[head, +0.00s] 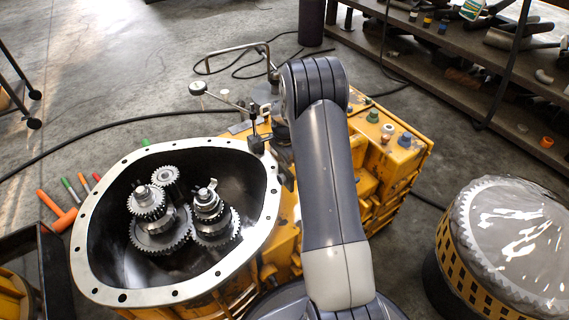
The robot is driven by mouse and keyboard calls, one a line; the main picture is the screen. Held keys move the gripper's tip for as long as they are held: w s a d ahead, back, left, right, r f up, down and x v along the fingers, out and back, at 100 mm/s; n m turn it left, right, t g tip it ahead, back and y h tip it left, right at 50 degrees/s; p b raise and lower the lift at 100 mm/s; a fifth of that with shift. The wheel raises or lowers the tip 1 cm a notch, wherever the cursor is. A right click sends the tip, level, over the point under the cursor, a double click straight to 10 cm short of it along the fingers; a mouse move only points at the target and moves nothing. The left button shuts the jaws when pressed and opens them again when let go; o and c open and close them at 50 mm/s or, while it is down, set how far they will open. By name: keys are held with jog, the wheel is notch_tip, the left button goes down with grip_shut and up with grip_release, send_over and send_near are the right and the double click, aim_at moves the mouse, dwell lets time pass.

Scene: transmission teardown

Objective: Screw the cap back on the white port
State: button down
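The yellow transmission housing (407,158) stands in the middle of the view. On its top right are a green-capped port (373,116), a whitish port (388,129) and a port with a grey-blue cap (405,139). The whitish port looks pale around its top; it is too small to tell whether anything sits on it. I cannot pick out a loose cap for it with certainty. My arm reaches over the housing, left of these ports.
An open bell housing (158,298) with gears faces me at left. A metal lever (225,101) sticks up behind it. A wrapped drum (446,240) stands at right, shelving (459,72) at back right. Cables cross the floor.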

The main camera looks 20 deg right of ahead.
jog(key=shift+r, duration=0.1)
jog(key=shift+r+p, duration=1.8)
jog(key=shift+r, duration=0.6)
